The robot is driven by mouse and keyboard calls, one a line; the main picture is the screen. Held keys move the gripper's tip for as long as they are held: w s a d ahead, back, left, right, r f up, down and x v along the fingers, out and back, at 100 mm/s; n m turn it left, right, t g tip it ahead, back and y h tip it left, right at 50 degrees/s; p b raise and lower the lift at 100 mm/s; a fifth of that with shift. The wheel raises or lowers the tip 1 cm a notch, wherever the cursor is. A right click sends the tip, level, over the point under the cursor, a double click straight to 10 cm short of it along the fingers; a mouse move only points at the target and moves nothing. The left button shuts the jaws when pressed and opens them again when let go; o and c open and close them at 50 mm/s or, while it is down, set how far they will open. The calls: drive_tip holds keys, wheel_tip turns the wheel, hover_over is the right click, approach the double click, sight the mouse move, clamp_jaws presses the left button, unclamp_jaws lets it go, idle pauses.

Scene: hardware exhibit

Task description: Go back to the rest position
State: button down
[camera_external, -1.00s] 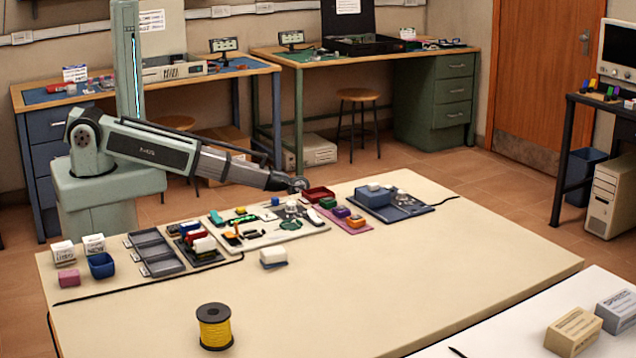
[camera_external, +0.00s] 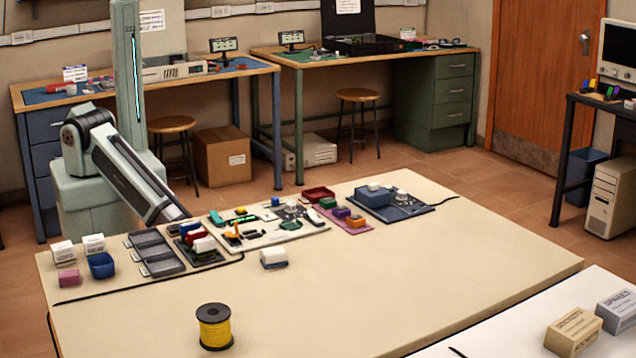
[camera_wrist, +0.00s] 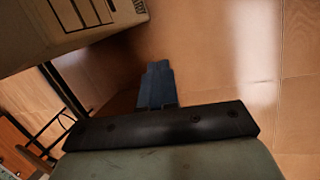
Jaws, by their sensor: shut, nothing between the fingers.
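My arm (camera_external: 135,172) slopes down and to the right from its base, and its far end meets the back left edge of the cream table (camera_external: 400,275). My gripper cannot be made out there in the external view. In the wrist view my gripper (camera_wrist: 156,85) has its dark fingers together, with nothing between them. Tan floor (camera_wrist: 210,60) shows beyond the fingers, and no table object shows near them.
Dark trays (camera_external: 155,250), a white board with small parts (camera_external: 262,228) and a blue block (camera_external: 373,193) lie along the table's back. A yellow spool (camera_external: 214,328) stands in front. A pale box-like thing (camera_wrist: 75,25) is at the wrist view's upper left.

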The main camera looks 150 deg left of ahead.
drive_tip(key=s+d+f+m+g, duration=0.1)
drive_tip(key=s+d+m+g, duration=0.3)
drive_tip(key=d, duration=0.4)
drive_tip(key=s+d+f+m+g, duration=0.2)
drive_tip(key=s+d+m, duration=0.2)
drive_tip(key=s+d, duration=0.3)
drive_tip(key=s+d+m+g+y, duration=0.1)
drive_tip(key=s+d+m+g, duration=0.1)
drive_tip(key=s+d+m, duration=0.1)
drive_tip(key=s+d+r+m+g+y, duration=0.1)
drive_tip(key=s+d+m+g, duration=0.1)
drive_tip(key=s, duration=0.6)
drive_tip(key=shift+d+m+y, duration=0.3)
drive_tip(key=shift+d+m, duration=0.35)
drive_tip(key=shift+m, duration=0.75)
drive_tip(key=shift+s, duration=0.1)
